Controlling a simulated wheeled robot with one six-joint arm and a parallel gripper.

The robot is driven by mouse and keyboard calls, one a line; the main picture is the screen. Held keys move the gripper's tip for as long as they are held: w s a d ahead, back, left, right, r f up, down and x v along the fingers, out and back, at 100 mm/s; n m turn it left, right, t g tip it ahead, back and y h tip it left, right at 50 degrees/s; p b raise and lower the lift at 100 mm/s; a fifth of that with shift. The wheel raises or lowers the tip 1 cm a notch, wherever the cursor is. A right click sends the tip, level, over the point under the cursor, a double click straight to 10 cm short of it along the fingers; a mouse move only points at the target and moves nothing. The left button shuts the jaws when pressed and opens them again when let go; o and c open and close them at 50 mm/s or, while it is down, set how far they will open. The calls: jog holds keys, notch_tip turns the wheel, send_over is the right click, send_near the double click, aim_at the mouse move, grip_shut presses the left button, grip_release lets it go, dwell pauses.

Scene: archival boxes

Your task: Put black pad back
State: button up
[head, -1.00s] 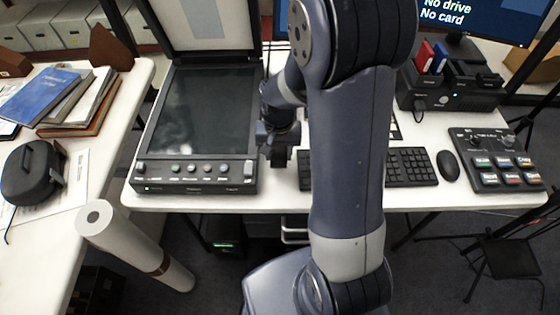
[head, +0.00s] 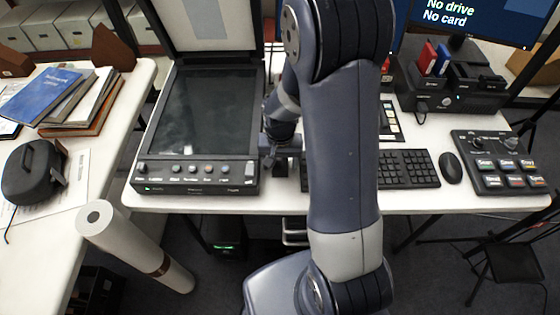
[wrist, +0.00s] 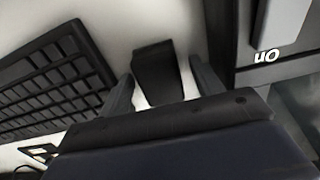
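My gripper (head: 282,162) is low over the white table, in the gap between the flatbed scanner and the keyboard. In the wrist view, my gripper (wrist: 163,88) has its two fingers apart. A black block-shaped piece (wrist: 157,70), which looks like the black pad, lies on the white surface between the fingers. White shows between the pad and each finger, so the fingers are not closed on it. Its near end is hidden by my gripper's body. In the head view, my arm and gripper hide the pad or blend with it.
The scanner (head: 197,178) with its lid raised is close on the left. The keyboard (head: 408,168) is close on the right, with a mouse (head: 450,167) and a button panel (head: 497,165) beyond. A paper roll (head: 130,245) stands in front of the left table.

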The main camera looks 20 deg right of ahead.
aim_at(280, 162)
notch_tip(280, 162, up, 12)
jog(key=p, duration=0.1)
jog(key=shift+r, duration=0.15)
dwell(0.5)
jog(key=shift+o, duration=0.4)
